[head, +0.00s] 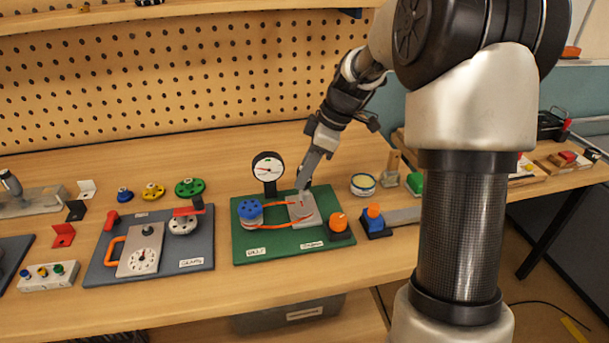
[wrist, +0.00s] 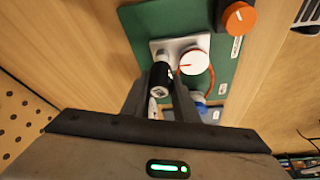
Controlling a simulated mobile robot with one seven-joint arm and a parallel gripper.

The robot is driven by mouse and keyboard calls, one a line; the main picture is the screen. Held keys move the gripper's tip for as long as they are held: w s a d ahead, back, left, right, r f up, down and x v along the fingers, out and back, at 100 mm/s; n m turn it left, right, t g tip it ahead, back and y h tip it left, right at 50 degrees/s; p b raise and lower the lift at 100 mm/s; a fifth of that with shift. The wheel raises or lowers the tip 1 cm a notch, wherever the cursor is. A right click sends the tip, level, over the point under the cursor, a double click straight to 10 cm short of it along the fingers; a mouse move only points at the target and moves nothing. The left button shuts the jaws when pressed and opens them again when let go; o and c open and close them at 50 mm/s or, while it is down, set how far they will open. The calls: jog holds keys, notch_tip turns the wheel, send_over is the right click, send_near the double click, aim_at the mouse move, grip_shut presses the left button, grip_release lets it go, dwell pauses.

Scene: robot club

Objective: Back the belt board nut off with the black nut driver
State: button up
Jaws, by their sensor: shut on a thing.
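The belt board (head: 293,253) is a green base with a blue pulley (head: 250,212), a grey metal plate (head: 302,211) and an orange belt. My gripper (head: 303,186) is low over the grey plate, pointing down. In the wrist view its fingers are shut on the black nut driver (wrist: 160,78), a short dark cylinder with a silvery end. The driver is over the plate beside a white round pulley (wrist: 194,62). The nut is hidden, and I cannot tell whether the driver sits on it.
A round gauge (head: 268,166) on a black post stands close left of my gripper. An orange knob (head: 338,222) is at the board's right. A grey board (head: 200,253) with a dial lies left. A blue-and-orange fixture (head: 375,219) and a round tin (head: 363,184) are right.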

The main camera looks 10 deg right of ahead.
jog(key=n+g+p, duration=0.1)
jog(key=n, duration=0.3)
jog(key=shift+r+g, duration=0.1)
jog(key=shift+g, duration=0.3)
jog(key=shift+s+n+g+p, duration=0.1)
jog(key=shift+n+g+p, duration=0.5)
jog(key=shift+n+p, duration=0.85)
jog(key=shift+n+b, duration=0.35)
jog(key=shift+b, duration=0.05)
jog(key=o, duration=1.1)
